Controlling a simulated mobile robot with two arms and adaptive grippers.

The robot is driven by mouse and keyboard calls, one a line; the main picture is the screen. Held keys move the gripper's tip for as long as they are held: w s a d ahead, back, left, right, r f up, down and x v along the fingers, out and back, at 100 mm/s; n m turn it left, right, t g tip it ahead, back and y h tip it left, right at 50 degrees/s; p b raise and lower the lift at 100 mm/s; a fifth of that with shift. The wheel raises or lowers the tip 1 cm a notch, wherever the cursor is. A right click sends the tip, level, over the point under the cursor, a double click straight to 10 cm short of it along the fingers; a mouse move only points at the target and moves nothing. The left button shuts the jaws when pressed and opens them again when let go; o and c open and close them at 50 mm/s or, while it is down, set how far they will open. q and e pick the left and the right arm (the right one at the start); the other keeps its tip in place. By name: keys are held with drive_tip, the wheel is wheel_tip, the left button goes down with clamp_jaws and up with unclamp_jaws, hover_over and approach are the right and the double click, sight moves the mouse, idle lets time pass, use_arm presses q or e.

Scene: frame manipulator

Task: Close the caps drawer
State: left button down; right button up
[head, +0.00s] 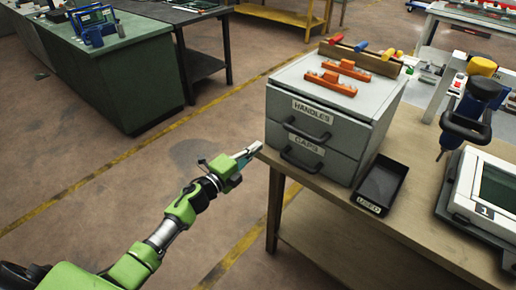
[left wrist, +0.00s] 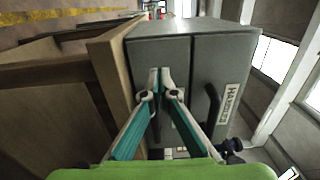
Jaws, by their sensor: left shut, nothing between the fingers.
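The caps drawer (head: 307,152) is the lower drawer of a grey cabinet, with a "CAPS" label and a dark bar handle. Its front looks about flush with the handles drawer (head: 312,118) above; I cannot tell whether a small gap remains. In the head view my left gripper (head: 254,149) is shut and empty, just left of the caps drawer at the table corner. In the left wrist view its closed fingertips (left wrist: 160,77) are in front of the cabinet (left wrist: 175,50), hiding part of the caps drawer; contact is unclear. My right gripper is not in view.
The cabinet stands on a wooden table (head: 410,205), with orange handles (head: 331,83) on top. A black tray (head: 381,185) lies beside it, and a drill (head: 470,112) and a screen device (head: 490,190) are farther right. The floor left of the table is clear.

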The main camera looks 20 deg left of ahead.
use_arm(q)
drive_tip(key=b+v, duration=0.1)
drive_tip(key=v, duration=0.6)
drive_tip(key=s+a+f+n+g+y, duration=0.2)
drive_tip(key=s+a+f+n, duration=0.15)
drive_tip(key=f, duration=0.65)
drive_tip(key=s+a+f+n+g+y, duration=0.15)
drive_tip(key=f+n, duration=0.25)
drive_tip(key=f, duration=0.7)
drive_tip(key=s+f+n+g+y, duration=0.3)
drive_tip(key=s+f+n+g, duration=0.15)
drive_tip(key=s+f, duration=0.85)
drive_tip(key=s+d+f+n+g, duration=0.2)
drive_tip(key=s+f, duration=0.4)
drive_tip(key=s, duration=0.5)
drive_tip(key=s+d+f+n+g, duration=0.2)
drive_tip(key=s+f, duration=0.5)
drive_tip(key=s, duration=0.4)
drive_tip(key=s+d+f+n+g, duration=0.3)
drive_tip(key=s+f, duration=0.4)
drive_tip(key=s, duration=0.4)
drive_tip(key=shift+f+n+g, duration=0.15)
drive_tip(key=shift+n+g, duration=0.15)
drive_tip(key=shift+g, duration=0.3)
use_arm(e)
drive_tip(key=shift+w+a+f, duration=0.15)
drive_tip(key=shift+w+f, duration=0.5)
